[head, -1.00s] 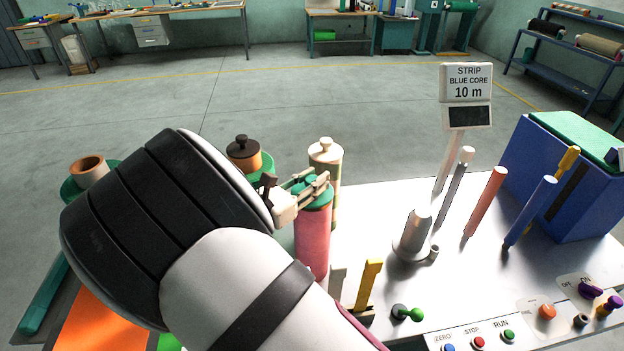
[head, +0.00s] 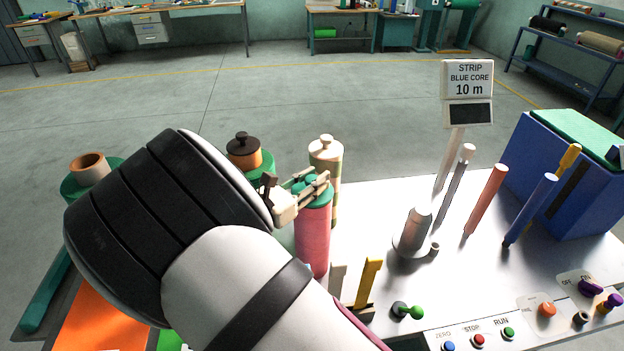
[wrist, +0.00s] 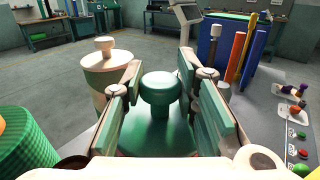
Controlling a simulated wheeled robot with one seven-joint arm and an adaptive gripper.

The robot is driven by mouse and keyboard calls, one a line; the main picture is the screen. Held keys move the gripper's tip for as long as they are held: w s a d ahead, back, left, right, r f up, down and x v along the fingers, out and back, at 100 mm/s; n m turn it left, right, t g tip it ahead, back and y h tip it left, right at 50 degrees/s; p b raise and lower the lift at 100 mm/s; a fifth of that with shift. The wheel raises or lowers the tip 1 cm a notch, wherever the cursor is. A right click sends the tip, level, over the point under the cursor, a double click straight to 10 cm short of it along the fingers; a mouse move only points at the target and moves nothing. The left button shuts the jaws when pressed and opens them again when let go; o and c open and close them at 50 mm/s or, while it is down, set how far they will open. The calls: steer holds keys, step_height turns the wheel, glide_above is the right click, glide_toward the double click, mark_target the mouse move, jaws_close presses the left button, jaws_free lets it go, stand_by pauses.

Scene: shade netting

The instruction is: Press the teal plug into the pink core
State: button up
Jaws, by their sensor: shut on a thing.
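The pink core (head: 313,245) is an upright roll at the left edge of the silver bench. The teal plug (head: 317,199) sits upright at its top opening, its wide flange covering the end. In the wrist view the plug (wrist: 157,132) shows as a teal disc with a round knob. My gripper (head: 311,184) comes in from the left above the core and is shut on the plug's knob. In the wrist view my gripper's fingers (wrist: 160,85) stand on either side of the knob. The flange hides any gap beneath it.
A cream-capped roll (head: 326,165) stands just behind the pink core, and a brown-capped roll (head: 243,150) is behind to the left. A yellow lever (head: 368,283) stands in front. A metal spindle (head: 416,232), slanted rods and a blue box (head: 560,190) are to the right.

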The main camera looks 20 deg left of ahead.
steer(key=o, duration=1.1)
steer(key=o, duration=0.5)
steer(key=shift+r+p, duration=1.45)
steer(key=shift+r, duration=2.05)
jaws_close()
